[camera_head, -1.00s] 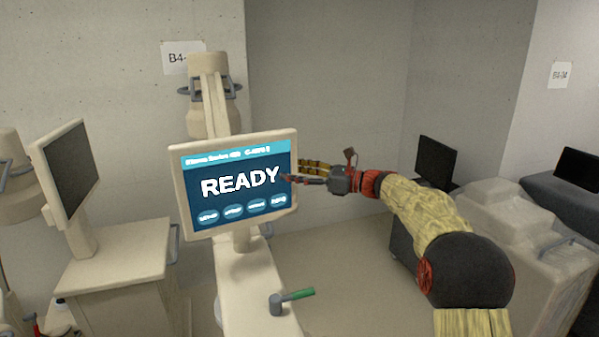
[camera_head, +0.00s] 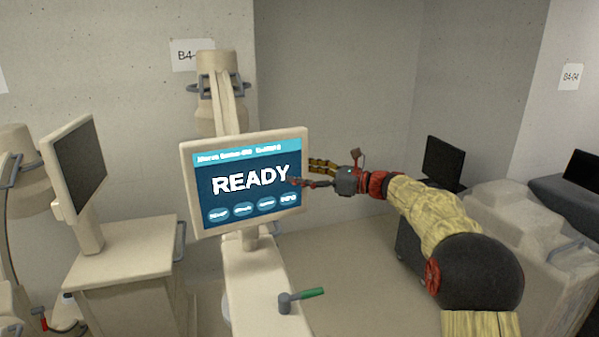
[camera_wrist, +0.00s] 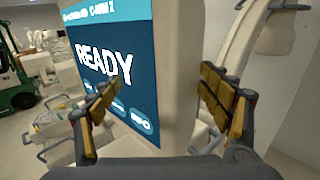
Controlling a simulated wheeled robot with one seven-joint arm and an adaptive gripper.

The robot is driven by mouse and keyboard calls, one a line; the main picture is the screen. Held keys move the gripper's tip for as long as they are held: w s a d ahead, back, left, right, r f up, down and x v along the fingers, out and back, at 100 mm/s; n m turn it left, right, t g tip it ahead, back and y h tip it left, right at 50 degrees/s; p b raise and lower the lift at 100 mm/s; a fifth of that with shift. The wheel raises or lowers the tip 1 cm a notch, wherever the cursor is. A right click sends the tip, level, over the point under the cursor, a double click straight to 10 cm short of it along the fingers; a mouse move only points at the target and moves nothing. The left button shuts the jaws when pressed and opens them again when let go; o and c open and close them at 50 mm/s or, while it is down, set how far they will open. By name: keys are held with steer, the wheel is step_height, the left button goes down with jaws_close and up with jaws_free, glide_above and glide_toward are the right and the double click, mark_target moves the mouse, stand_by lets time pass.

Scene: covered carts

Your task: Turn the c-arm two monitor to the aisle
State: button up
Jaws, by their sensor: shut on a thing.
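The lit monitor (camera_head: 245,181) reads "READY" on a blue screen in a cream frame, on a short neck above a cream cart, and faces the head camera. In the wrist view the monitor (camera_wrist: 172,75) fills the middle, its right edge between my two fingers. My gripper (camera_head: 302,174) comes from the right and is shut on that right edge, one finger in front of the screen and one behind the frame. In the wrist view my gripper (camera_wrist: 160,100) shows yellow finger pads on either side of the edge. The screen header is too small to read fully.
A green-handled lever (camera_head: 300,299) sits on the cart top below. Another cart with a dark monitor (camera_head: 78,168) stands at left. A dark monitor (camera_head: 443,161) and a covered cart (camera_head: 510,225) stand at right. A green forklift (camera_wrist: 15,75) shows in the wrist view.

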steer(key=v, duration=1.1)
steer(key=shift+d, duration=0.2)
steer(key=shift+r, duration=0.1)
steer(key=shift+c, duration=0.6)
